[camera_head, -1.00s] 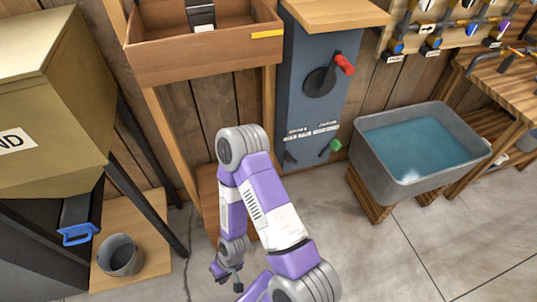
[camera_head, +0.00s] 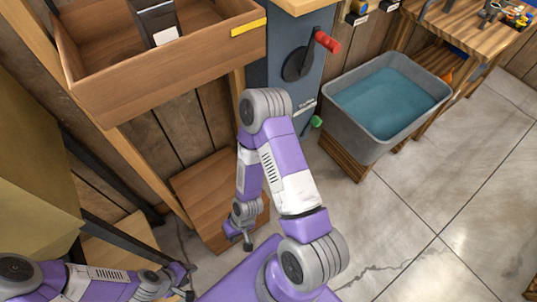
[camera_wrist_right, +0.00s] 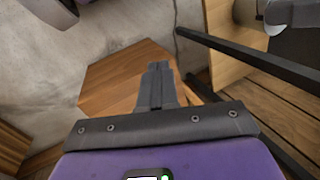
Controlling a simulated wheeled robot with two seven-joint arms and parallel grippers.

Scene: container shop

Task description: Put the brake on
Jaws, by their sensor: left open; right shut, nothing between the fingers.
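A blue-grey cabinet (camera_head: 285,75) stands against the plank wall in the head view. It carries a red-handled crank (camera_head: 327,42) on a dark disc and, lower down, a small green-handled lever (camera_head: 316,121). The white lettering near the green lever is too small to read, and my right arm hides part of the cabinet's lower front. My right gripper (camera_head: 248,242) is shut and empty, low in front of the wooden box and well below both handles. It also shows shut in the right wrist view (camera_wrist_right: 157,85). My left gripper (camera_head: 188,282) is open at the bottom left, far from the cabinet.
A wooden tray (camera_head: 160,80) on posts stands left of the cabinet, above a low wooden box (camera_head: 205,185). A grey water tub (camera_head: 350,125) stands right of the cabinet. A tan hopper (camera_head: 35,190) is at the left. Concrete floor (camera_head: 420,200) is free at right.

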